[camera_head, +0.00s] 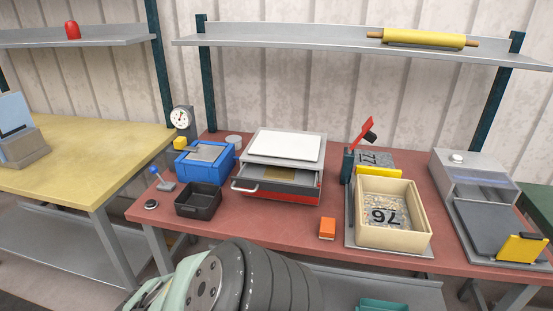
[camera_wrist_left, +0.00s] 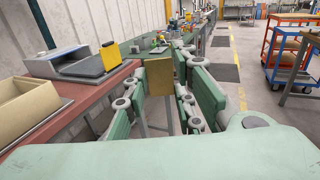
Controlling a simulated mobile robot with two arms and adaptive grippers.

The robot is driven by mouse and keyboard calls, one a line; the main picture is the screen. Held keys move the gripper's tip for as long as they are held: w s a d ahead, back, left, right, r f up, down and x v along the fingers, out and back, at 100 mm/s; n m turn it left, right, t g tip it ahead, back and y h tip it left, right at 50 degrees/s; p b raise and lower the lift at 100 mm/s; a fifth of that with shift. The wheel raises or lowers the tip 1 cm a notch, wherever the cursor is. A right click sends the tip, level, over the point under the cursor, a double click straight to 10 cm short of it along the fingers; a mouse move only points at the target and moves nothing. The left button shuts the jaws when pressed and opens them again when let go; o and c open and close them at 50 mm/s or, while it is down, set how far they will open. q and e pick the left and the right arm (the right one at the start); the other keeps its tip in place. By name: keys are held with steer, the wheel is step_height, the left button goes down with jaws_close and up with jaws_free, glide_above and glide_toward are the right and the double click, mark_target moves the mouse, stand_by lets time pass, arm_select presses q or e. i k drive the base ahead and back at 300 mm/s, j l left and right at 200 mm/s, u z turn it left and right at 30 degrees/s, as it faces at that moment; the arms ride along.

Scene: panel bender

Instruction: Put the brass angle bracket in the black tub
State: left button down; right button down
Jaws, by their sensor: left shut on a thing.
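The black tub (camera_head: 199,201) stands on the red bench in the head view, in front of a blue box; the inside that I can see looks empty. In the left wrist view my left gripper (camera_wrist_left: 163,85) is shut on the brass angle bracket (camera_wrist_left: 160,74), which stands upright between the green fingers. Its lower part is partly hidden by the fingers. The bracket and the left gripper do not show in the head view, so I cannot tell their distance from the tub. My right gripper is in neither view.
A drawer unit (camera_head: 286,146) with its drawer pulled out stands right of the tub. A blue box (camera_head: 205,160), a blue-knobbed lever (camera_head: 163,180) and a black disc (camera_head: 151,205) are near the tub. An orange block (camera_head: 327,228) and a cream bin (camera_head: 393,241) lie farther right.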

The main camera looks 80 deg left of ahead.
mark_target(199, 203)
steer(key=i+u, duration=0.1)
steer(key=u, duration=0.25)
steer(key=l+u, duration=0.15)
steer(key=u, duration=0.2)
steer(key=i+l+u, duration=0.1)
steer(key=u, duration=0.25)
steer(key=j+u, duration=0.15)
steer(key=u, duration=0.3)
steer(key=i+j+u, duration=0.1)
steer(key=u, duration=0.35)
steer(key=i+u, duration=0.15)
steer(key=u, duration=0.3)
steer(key=i+j, duration=0.1)
